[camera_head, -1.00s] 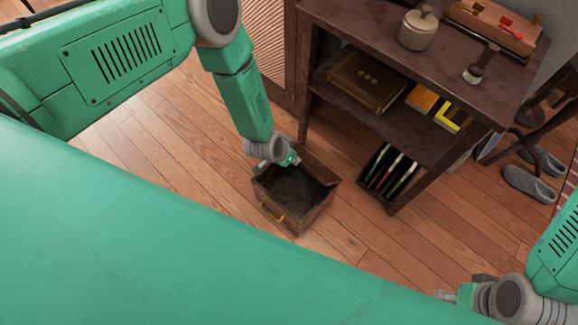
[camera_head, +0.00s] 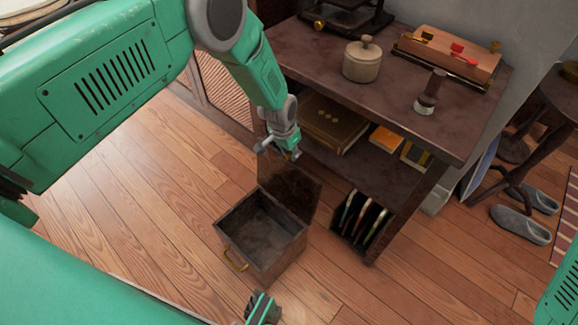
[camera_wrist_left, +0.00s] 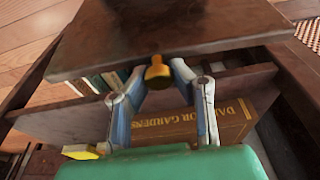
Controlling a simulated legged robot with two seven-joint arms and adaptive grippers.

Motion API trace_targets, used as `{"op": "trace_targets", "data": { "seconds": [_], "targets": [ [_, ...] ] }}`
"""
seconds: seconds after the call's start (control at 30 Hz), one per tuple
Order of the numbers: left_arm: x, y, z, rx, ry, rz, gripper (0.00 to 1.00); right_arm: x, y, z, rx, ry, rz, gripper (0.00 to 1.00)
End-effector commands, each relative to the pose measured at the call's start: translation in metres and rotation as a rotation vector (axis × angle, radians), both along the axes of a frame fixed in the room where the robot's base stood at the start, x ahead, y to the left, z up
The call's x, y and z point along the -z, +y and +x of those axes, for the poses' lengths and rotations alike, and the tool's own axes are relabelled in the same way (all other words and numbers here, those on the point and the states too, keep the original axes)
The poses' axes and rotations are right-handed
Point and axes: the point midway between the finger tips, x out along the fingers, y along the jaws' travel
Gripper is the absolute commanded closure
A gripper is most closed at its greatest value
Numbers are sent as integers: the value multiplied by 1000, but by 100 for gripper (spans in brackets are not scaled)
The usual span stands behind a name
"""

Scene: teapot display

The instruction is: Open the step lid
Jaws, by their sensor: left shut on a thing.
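A dark wooden box (camera_head: 280,255) with a brass handle (camera_head: 235,261) on its side sits on the floor. It is open at the top, and its dark inside looks empty. Its lid (camera_head: 292,190) stands raised at the far side, toward the shelf unit. My left gripper (camera_head: 287,150) is at the lid's upper edge. In the left wrist view its fingers (camera_wrist_left: 158,72) are shut on a brass knob (camera_wrist_left: 157,75) at the edge of the brown lid (camera_wrist_left: 170,30).
A dark shelf unit (camera_head: 395,95) stands close behind the box, with a lidded pot (camera_head: 362,60) on top and a thick book (camera_head: 330,125) on its shelf. A rack of thin items (camera_head: 360,222) stands right of the box. Slippers (camera_head: 520,225) lie at right. The floor at left is clear.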

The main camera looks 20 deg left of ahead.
Motion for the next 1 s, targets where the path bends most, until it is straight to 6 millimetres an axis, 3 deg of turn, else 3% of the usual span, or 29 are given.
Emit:
{"op": "trace_targets", "data": {
  "seconds": [0.03,0.2,0.7,0.73,0.8,1.0],
  "targets": [
    [-2,0,11,-2,-20,-4,100,7,0,0,0,0,0,60],
    [-1,3,20,-2,-20,-6,100,14,0,0,0,0,0,60],
    [0,4,21,0,-14,-2,100,15,0,0,0,-1,0,60],
    [0,4,21,0,-13,-2,76,15,0,0,0,-1,0,60],
    [1,3,20,1,-12,-2,59,15,0,0,0,-1,0,60],
    [2,3,19,0,-8,-2,59,15,0,0,0,-1,0,60]
  ]
}}
